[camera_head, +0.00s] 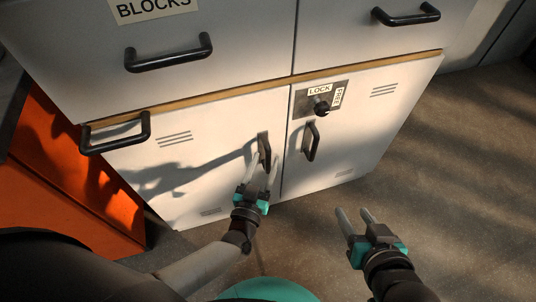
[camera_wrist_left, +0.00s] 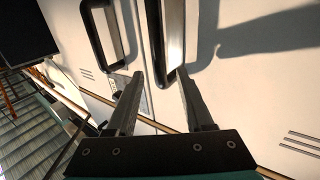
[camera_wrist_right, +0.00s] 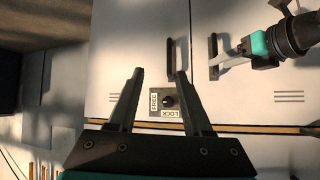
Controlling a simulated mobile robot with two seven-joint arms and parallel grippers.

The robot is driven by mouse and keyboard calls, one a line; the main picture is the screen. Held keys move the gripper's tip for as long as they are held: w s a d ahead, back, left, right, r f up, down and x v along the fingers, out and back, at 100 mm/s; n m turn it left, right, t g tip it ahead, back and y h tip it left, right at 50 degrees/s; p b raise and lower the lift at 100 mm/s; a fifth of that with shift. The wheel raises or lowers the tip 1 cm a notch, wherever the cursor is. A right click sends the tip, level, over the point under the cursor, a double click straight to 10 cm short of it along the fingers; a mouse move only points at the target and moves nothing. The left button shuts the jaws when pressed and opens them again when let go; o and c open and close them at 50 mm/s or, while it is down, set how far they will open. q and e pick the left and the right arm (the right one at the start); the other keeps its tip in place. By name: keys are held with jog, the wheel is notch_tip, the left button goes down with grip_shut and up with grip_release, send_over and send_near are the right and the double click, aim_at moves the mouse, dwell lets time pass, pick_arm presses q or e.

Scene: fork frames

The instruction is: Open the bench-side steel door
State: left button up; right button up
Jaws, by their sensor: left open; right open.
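The steel cabinet has two shut pale lower doors, a left door (camera_head: 205,165) beside the orange unit and a right door (camera_head: 365,125). Each has a black upright handle by the middle seam: the left door's handle (camera_head: 264,150) and the right door's handle (camera_head: 311,141). A lock plate (camera_head: 338,92) marked LOCK and FREE has a black knob (camera_head: 321,106) above the right handle; its setting is unclear. My left gripper (camera_head: 262,164) is open at the left handle, which shows between its fingers in the left wrist view (camera_wrist_left: 172,45). My right gripper (camera_head: 354,212) is open and empty, apart from the right door.
An orange unit (camera_head: 70,165) stands against the cabinet's left. A black bar handle (camera_head: 115,148) juts out near the left door's upper left corner. Drawers above carry black handles (camera_head: 168,60) and a BLOCKS label (camera_head: 150,8). The floor (camera_head: 450,190) at right is clear.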

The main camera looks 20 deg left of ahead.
aim_at(267, 157)
pick_arm(q)
jog(key=shift+w+b, duration=0.4)
jog(key=shift+w, duration=1.4)
pick_arm(e)
jog(key=shift+w+a+r+t+y, duration=0.2)
jog(key=shift+a+t+y, duration=0.15)
jog(key=shift+a+t, duration=0.25)
jog(key=shift+w+a+r+t+y, duration=0.2)
jog(key=shift+a+t+y, duration=0.15)
jog(key=shift+a+t, duration=0.25)
pick_arm(q)
jog(key=shift+c, duration=0.4)
grip_shut()
